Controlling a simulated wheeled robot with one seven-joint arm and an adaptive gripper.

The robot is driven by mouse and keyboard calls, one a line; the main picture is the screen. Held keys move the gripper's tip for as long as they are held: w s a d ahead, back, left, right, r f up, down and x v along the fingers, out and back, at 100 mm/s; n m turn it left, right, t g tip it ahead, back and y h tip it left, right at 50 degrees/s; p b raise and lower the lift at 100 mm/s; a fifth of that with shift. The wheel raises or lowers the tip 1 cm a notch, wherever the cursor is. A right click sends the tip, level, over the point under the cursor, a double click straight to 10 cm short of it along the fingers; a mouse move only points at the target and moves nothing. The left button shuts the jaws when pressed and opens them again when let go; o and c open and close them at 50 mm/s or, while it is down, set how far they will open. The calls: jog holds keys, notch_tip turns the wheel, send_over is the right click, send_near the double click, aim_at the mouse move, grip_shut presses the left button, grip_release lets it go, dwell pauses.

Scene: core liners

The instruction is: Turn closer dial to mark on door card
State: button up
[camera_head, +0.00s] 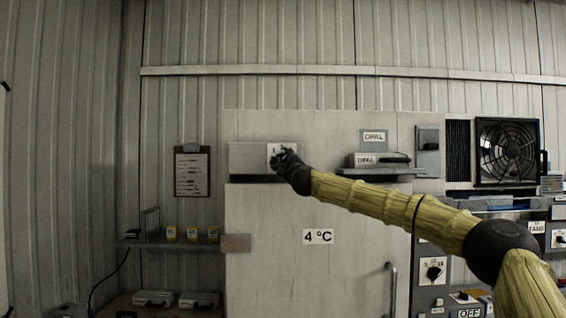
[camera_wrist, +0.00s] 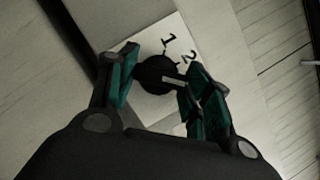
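The closer dial (camera_wrist: 154,74) is a round black knob with a pale pointer bar, on a white plate (camera_wrist: 181,39) marked 1 and 2, in the wrist view. In the head view the plate (camera_head: 274,149) sits on the grey closer box (camera_head: 248,157) above the door, and my gripper hides most of the dial. My gripper (camera_head: 286,158) reaches the dial. In the wrist view its teal-padded fingers (camera_wrist: 158,82) stand on both sides of the knob; whether both pads touch it is unclear. The clipboard card (camera_head: 191,174) hangs on the wall at left, its writing too small to read.
The cold-room door (camera_head: 262,250) bears a 4 °C sign (camera_head: 318,237) and a vertical handle (camera_head: 391,288).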

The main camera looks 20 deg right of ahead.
jog(key=shift+c, duration=1.2)
jog(key=shift+r, duration=0.1)
jog(key=shift+r+n+g+y+p, duration=0.2)
jog(key=shift+n+g+y+p, duration=0.25)
jog(key=shift+n+p, duration=0.7)
jog(key=n+g+p, duration=0.1)
jog(key=n+p, duration=0.2)
jog(key=n, duration=0.1)
jog(key=shift+r+y, duration=0.15)
jog(key=shift+y, duration=0.2)
jog(key=shift+n+g+p, duration=0.45)
jog(key=shift+n+p, duration=0.5)
jog(key=shift+p, duration=0.25)
jog(key=shift+f+n+p, duration=0.2)
jog(key=shift+n+p, duration=0.4)
jog(key=shift+f, duration=0.15)
